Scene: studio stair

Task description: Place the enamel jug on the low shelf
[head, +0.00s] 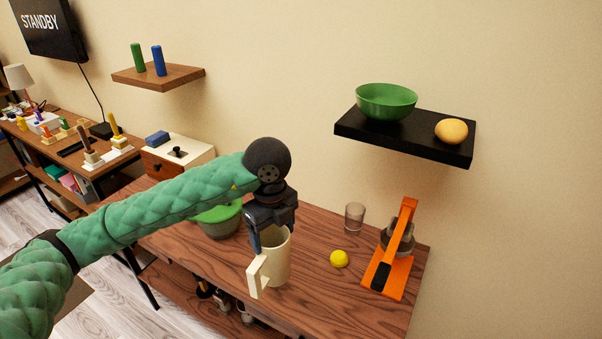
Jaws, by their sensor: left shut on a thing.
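The cream enamel jug (277,262) is upright at the front of the wooden table, its squared handle toward the lower left. My left gripper (267,232) comes down from above and is shut on the jug's rim. The fingers hide part of the rim. I cannot tell whether the jug's base touches the table. A black wall shelf (365,133) at the upper right holds a green bowl (386,101) and a yellow-orange fruit (451,131). A wooden wall shelf (183,76) at the upper left holds a green and a blue cylinder. My right gripper is not in view.
On the table (325,306) are a yellow ball (339,259), a clear glass (354,216) and an orange press-like device (396,270) to the right. A green-lidded bowl (221,224) stands behind my left arm. A drawer box (186,153) stands further left. The black shelf's front middle is bare.

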